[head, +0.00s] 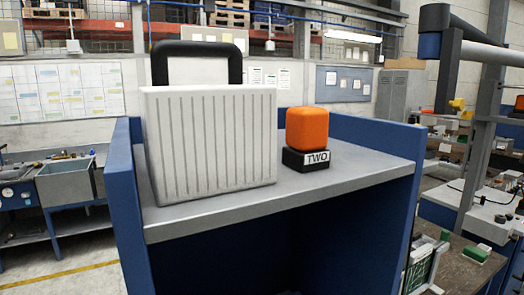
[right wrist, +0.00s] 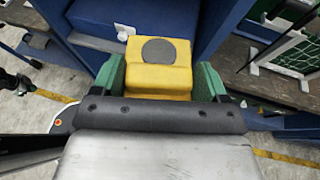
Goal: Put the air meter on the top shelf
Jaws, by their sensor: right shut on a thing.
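My right gripper (right wrist: 160,82) has two green fingers, one on each side of a yellow block with a grey round disc on it, and is shut on it. This block looks like the air meter (right wrist: 158,78). In the head view the shelf top (head: 340,170) is a grey board between blue side walls. Neither the yellow block nor either gripper shows in the head view. My left gripper is in neither view.
A white ribbed case (head: 210,145) with a black handle fills the shelf's left part. An orange cube (head: 307,128) on a black base marked TWO stands near the middle. The board right of it is clear. A workbench (head: 460,270) lies beyond the right wall.

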